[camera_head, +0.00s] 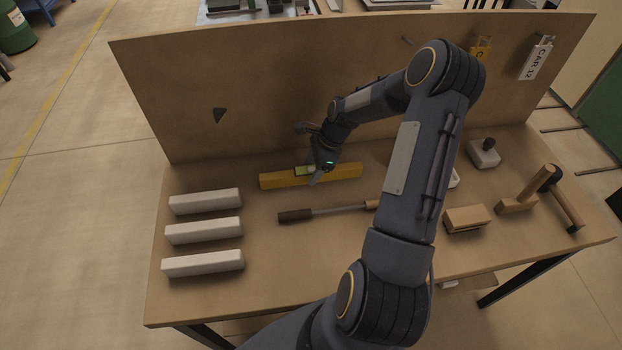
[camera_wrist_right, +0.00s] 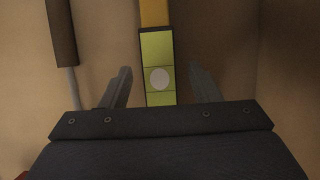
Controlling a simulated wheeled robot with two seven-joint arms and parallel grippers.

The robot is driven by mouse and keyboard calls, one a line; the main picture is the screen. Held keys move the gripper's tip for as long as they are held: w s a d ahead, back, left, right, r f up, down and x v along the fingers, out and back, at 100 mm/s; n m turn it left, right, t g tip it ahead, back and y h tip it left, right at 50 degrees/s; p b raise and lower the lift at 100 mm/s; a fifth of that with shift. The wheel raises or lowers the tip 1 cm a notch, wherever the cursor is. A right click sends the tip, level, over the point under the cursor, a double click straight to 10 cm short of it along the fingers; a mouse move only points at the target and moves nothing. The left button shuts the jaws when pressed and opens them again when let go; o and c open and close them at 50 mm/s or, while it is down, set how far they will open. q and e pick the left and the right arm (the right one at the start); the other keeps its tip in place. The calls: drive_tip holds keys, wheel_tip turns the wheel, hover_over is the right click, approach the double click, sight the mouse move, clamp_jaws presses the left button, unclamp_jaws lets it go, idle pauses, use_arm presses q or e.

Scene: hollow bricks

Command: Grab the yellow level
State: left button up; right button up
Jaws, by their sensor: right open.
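The yellow level (camera_head: 343,172) lies flat on the workbench, close to the back board. Its light green vial window shows near its middle. In the right wrist view the level (camera_wrist_right: 159,72) runs up the picture between my two fingers, with a pale round spot on the green part. My right gripper (camera_head: 316,172) is over the level's middle and open. In the wrist view the fingers of the right gripper (camera_wrist_right: 160,88) stand one on each side of the level, with a gap on both sides. My left gripper is not in view.
A tool with a brown handle (camera_head: 295,216) lies just in front of the level. Several white bricks (camera_head: 204,229) lie at the left. A wooden block (camera_head: 467,218), a hammer (camera_head: 566,200) and a white-based tool (camera_head: 483,154) are at the right. The upright back board (camera_head: 270,90) stands behind.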

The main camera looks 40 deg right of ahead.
drive_tip(key=shift+w+a+f, duration=0.15)
drive_tip(key=shift+f, duration=0.35)
clamp_jaws()
drive_tip(key=shift+r, duration=0.1)
